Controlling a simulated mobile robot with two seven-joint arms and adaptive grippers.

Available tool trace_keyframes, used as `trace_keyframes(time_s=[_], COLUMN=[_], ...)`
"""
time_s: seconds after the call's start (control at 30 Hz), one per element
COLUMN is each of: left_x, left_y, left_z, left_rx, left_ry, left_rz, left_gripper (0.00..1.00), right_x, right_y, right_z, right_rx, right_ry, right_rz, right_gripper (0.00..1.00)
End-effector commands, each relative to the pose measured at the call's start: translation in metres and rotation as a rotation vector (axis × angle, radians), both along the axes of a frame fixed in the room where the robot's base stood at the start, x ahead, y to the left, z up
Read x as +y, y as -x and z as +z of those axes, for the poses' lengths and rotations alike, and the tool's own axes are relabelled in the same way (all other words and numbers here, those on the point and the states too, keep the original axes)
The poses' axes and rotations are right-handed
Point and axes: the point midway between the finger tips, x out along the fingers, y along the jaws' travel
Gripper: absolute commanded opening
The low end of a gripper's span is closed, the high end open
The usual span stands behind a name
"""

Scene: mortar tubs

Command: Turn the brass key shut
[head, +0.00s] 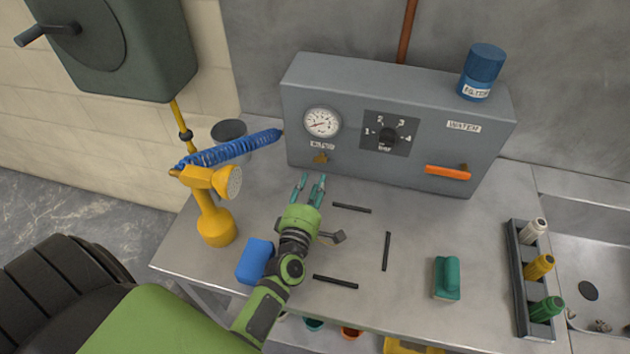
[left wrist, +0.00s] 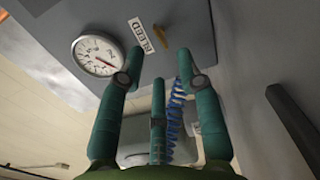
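The brass key (head: 320,158) sits low on the front of the grey control box (head: 400,90), under a round pressure gauge (head: 321,122) and a small label. My left gripper (head: 312,184) is just in front of and below the key, fingers pointing at the box. Its fingers (left wrist: 160,65) are spread, with nothing between them; they appear apart from the key. My right gripper is in no view.
The box also carries a selector dial (head: 388,136), an orange handle (head: 447,172) and a blue container (head: 481,72) on top. A yellow watering can (head: 214,215) and blue coiled hose (head: 235,150) stand left. A blue block (head: 256,262) lies beside my left arm.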

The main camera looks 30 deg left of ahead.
Motion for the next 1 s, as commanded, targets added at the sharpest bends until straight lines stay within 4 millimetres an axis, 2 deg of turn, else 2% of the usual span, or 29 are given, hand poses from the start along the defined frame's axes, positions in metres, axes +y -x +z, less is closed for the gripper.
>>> trace_keyframes(time_s=[0.03, 0.1, 0.23, 0.6, 0.73, 0.97, 1.0], left_x=[0.001, 0.001, 0.004, 0.017, 0.019, 0.019, 0.019], left_y=[0.001, 0.0, -0.009, -0.06, -0.067, -0.067, -0.067], left_z=[-0.008, -0.004, 0.0, 0.0, 0.0, 0.0, 0.0], left_rx=[-0.015, -0.028, -0.031, -0.03, -0.028, -0.027, -0.028], left_ry=[0.04, 0.079, 0.092, 0.09, 0.09, 0.09, 0.09], left_rz=[0.003, 0.002, 0.0, 0.001, 0.0, 0.0, 0.0], left_gripper=[0.35, 0.35, 0.35, 0.35, 0.35, 0.35, 0.31], right_x=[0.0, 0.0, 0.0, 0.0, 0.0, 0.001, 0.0], right_y=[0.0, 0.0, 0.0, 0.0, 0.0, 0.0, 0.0], right_z=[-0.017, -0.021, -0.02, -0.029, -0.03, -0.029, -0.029], right_rx=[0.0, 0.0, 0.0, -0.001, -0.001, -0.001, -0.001], right_ry=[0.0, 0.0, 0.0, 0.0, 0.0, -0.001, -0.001], right_rz=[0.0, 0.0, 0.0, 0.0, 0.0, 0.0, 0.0], right_gripper=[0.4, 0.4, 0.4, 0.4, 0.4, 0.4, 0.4])
